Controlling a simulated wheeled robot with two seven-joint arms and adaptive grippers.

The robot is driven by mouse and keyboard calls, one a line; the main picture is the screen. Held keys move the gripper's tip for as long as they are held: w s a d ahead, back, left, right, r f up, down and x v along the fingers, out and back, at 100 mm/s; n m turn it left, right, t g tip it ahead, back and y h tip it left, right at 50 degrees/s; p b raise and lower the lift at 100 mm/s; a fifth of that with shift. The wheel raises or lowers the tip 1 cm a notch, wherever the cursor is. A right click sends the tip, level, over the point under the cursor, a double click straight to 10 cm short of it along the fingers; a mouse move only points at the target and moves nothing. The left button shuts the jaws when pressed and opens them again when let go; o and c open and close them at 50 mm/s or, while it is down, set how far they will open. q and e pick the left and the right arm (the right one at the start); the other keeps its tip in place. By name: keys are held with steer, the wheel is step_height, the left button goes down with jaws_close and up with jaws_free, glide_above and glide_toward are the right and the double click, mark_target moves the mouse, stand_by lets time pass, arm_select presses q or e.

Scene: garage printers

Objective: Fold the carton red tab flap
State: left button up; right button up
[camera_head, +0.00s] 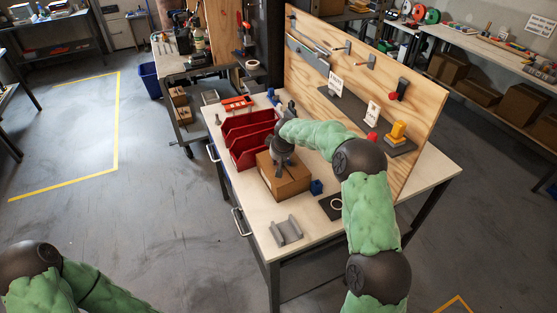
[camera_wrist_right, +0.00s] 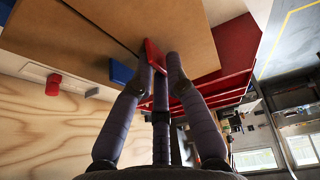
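The brown carton (camera_head: 287,182) stands on the workbench in the head view. My right gripper (camera_head: 281,158) is over its far left part, pointing down. In the right wrist view, brown carton panels (camera_wrist_right: 165,25) fill the top, and the red tab (camera_wrist_right: 154,57) stands out at a panel edge. The fingertips of my right gripper (camera_wrist_right: 159,62) have come together around the red tab, with one finger on each side. The exact contact is partly hidden by the fingers. My left arm shows at the lower left of the head view, but its gripper is out of frame.
Red bins (camera_head: 247,134) stand just behind the carton. A small blue block (camera_head: 317,187) sits close to its right side, and a grey bracket (camera_head: 286,231) lies nearer the front. The wooden tool panel (camera_head: 420,120) rises along the right. Bare workbench (camera_head: 255,205) lies in front.

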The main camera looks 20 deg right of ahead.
stand_by(0.3)
steer(key=shift+r, duration=0.25)
steer(key=v, duration=1.1)
steer(key=shift+s+r, duration=0.15)
steer(key=shift+r, duration=0.05)
